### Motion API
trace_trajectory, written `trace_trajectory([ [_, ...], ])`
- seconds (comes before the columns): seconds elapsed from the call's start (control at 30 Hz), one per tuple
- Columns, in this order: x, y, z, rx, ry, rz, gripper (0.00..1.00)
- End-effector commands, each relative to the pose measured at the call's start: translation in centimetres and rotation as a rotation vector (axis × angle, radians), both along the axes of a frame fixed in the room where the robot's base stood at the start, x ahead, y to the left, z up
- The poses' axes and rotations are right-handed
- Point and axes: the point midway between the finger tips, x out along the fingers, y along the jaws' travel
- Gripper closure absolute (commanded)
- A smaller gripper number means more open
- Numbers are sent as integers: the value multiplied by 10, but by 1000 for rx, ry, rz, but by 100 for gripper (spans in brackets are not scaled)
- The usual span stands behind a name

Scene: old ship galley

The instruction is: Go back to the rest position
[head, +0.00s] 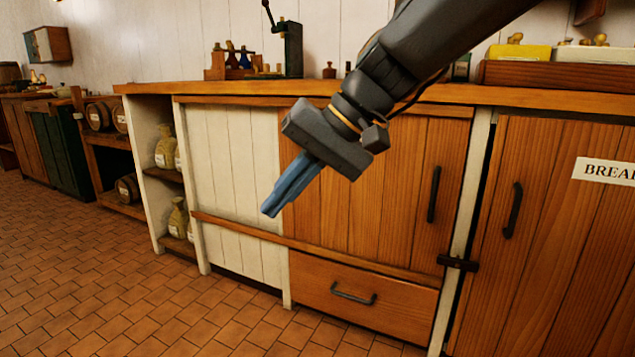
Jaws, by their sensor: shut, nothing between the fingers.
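My gripper (271,212) shows in the middle of the head view, hanging at the end of my arm, which reaches in from the top right. Its blue fingers are together, with nothing between them. They point down and to the left, in front of the counter's cupboard fronts. The fingertips appear before the edge between a white panel (233,160) and a wooden cupboard door (400,190). I cannot tell how far they are from it.
The wooden counter (190,90) carries a bottle rack (217,70) and a yellow box (518,52). Below are a drawer (345,300) and a labelled door (560,230). Jars (166,148) and barrels (98,117) fill shelves at left. The tiled floor (80,290) is clear.

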Motion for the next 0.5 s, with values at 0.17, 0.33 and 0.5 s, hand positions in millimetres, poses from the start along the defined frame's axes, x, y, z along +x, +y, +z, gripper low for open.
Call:
trace_trajectory([
  [0.17, -91, 1, -63, -222, 15, 142, 100],
  [0.33, -136, -12, -96, -348, -9, 228, 100],
  [0.5, -165, -25, -118, -433, -41, 296, 100],
])
